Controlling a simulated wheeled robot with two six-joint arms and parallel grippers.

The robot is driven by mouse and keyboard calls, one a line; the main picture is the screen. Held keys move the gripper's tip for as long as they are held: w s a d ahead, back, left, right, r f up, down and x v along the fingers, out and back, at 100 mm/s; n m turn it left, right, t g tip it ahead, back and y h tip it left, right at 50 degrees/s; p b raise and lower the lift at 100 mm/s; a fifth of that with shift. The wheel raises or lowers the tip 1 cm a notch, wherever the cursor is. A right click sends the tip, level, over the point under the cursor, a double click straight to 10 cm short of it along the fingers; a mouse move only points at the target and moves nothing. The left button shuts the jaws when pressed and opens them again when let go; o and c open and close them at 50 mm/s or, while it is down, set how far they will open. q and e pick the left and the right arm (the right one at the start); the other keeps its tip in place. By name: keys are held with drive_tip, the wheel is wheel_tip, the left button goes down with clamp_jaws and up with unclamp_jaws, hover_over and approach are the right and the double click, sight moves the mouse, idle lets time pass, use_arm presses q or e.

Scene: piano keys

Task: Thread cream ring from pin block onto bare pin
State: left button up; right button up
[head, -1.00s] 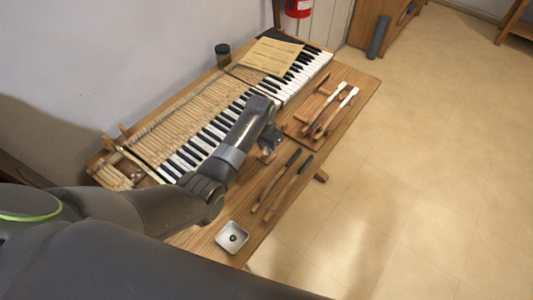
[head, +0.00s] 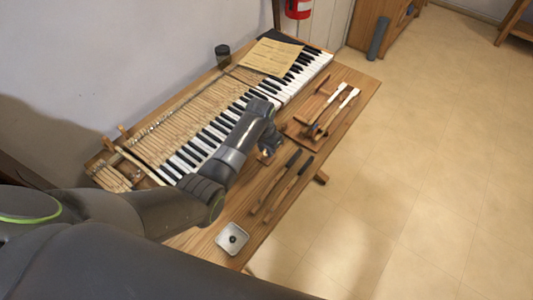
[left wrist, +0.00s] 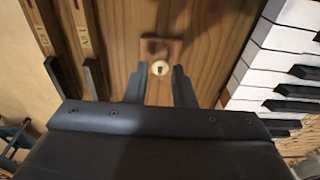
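The cream ring (left wrist: 160,67) shows in the left wrist view as a small pale disc with a dark centre, at the front of a small wooden pin block (left wrist: 161,44). My left gripper (left wrist: 159,70) is open, with one dark finger on each side of the ring and a visible gap to both. In the head view my left gripper (head: 270,143) is over the bench in front of the keyboard and hides most of the block. I cannot make out the bare pin. My right gripper is not in view.
The piano keyboard (head: 207,143) lies along the back of the wooden bench (head: 215,262). A rack with white-tipped keys (head: 340,95) is at the right.

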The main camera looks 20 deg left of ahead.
sight(266, 155)
use_arm(q)
drive_tip(key=shift+f, duration=0.35)
drive_tip(key=shift+c, duration=0.3)
drive_tip(key=shift+c, duration=0.9)
drive_tip(key=shift+r, duration=0.1)
drive_tip(key=shift+r+p, duration=1.45)
drive_tip(key=shift+p, duration=0.3)
wheel_tip(266, 155, up, 6)
drive_tip(key=p, duration=0.6)
drive_tip(key=shift+p, duration=0.35)
